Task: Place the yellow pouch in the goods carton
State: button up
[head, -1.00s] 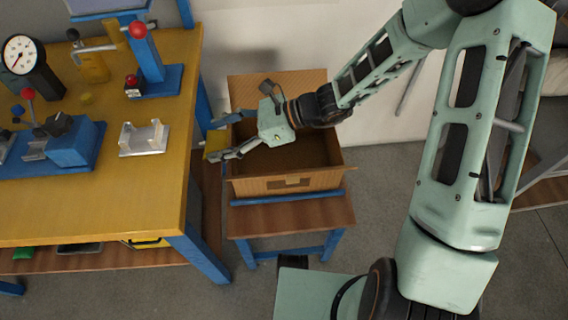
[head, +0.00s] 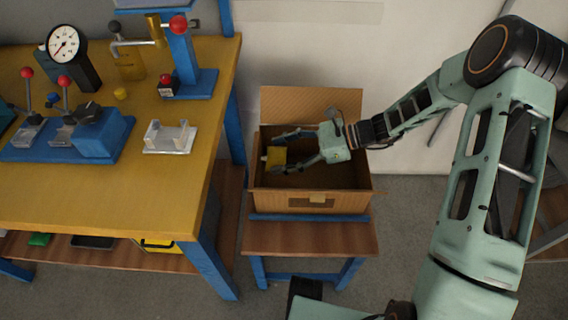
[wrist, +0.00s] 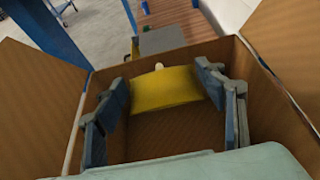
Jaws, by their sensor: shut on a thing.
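The yellow pouch (head: 276,156) is held between the fingers of my gripper (head: 287,150). In the head view it shows over the left part of the goods carton (head: 313,201), inside its walls. In the wrist view the yellow pouch (wrist: 164,90) spans between the two fingers (wrist: 164,103), with the brown carton floor visible below it. My gripper is shut on the pouch. The carton is open, with a flap raised at the back. I cannot tell whether the pouch touches the carton floor.
The carton stands on a small wooden stand (head: 312,238) with blue legs. To the left is a yellow workbench (head: 90,205) with a dial gauge (head: 66,45), a blue press (head: 185,70), a clear fixture (head: 169,137) and blue clamps. A white wall is behind.

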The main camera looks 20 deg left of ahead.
aim_at(284, 162)
jog(key=shift+w+d+f+b, duration=0.2)
jog(key=shift+f+b, duration=0.1)
jog(key=shift+f, duration=0.7)
jog(key=shift+w+d+f+b, duration=0.15)
jog(key=shift+f+b, duration=0.1)
jog(key=shift+f, duration=0.7)
jog(key=shift+a+f, duration=0.1)
jog(key=shift+f+b, duration=0.35)
jog(key=shift+f, duration=0.15)
jog(key=o, duration=1.2)
jog(key=shift+r, duration=0.1)
jog(key=shift+r, duration=0.25)
jog(key=shift+p+v, duration=1.6)
jog(key=shift+v, duration=4.5)
